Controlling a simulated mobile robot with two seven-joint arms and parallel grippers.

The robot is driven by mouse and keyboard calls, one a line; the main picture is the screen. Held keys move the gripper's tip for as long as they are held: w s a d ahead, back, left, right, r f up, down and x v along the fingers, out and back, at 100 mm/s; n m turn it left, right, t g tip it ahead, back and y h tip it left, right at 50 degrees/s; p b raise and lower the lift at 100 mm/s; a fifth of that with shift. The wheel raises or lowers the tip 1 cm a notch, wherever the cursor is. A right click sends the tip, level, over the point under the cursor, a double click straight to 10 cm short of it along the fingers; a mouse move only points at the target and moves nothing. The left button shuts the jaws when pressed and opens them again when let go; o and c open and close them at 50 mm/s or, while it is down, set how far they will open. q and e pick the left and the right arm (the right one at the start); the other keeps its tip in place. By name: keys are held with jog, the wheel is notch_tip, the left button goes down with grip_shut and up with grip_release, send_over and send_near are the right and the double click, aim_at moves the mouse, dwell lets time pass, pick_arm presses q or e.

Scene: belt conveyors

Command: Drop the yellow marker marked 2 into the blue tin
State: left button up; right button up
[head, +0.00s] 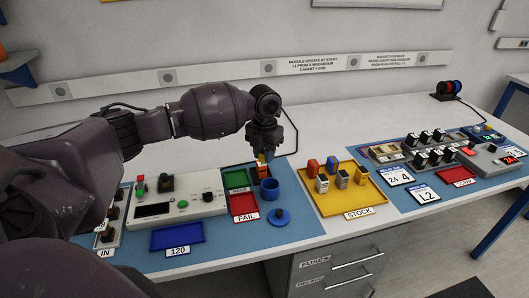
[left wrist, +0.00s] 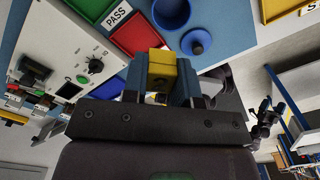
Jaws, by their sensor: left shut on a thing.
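My left gripper (head: 263,154) points down above the back of the tray area and is shut on a yellow block-shaped marker (left wrist: 162,70). In the left wrist view the marker sits between the two blue fingers (left wrist: 161,86); I cannot read a number on it. The blue tin (head: 270,189) stands upright and open on the blue mat, just in front of and slightly right of the gripper in the head view. It also shows at the top of the left wrist view (left wrist: 171,13). The marker is outside the tin. My right gripper does not show.
A blue lid (head: 279,217) lies in front of the tin. The green tray (head: 236,180) and red FAIL tray (head: 243,206) are left of it. The yellow STOCK tray (head: 345,202) with several markers stands right. A white control box (head: 180,198) is further left.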

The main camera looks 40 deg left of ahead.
pick_arm(q)
notch_tip(320, 180, down, 6)
jog(key=b, duration=0.3)
jog(key=shift+r, duration=0.15)
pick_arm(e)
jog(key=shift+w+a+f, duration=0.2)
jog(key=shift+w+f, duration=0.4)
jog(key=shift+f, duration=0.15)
pick_arm(q)
jog(key=o, duration=1)
jog(key=shift+r, duration=0.15)
notch_tip(320, 180, up, 9)
jog(key=shift+p, duration=0.55)
jog(key=shift+r, duration=0.8)
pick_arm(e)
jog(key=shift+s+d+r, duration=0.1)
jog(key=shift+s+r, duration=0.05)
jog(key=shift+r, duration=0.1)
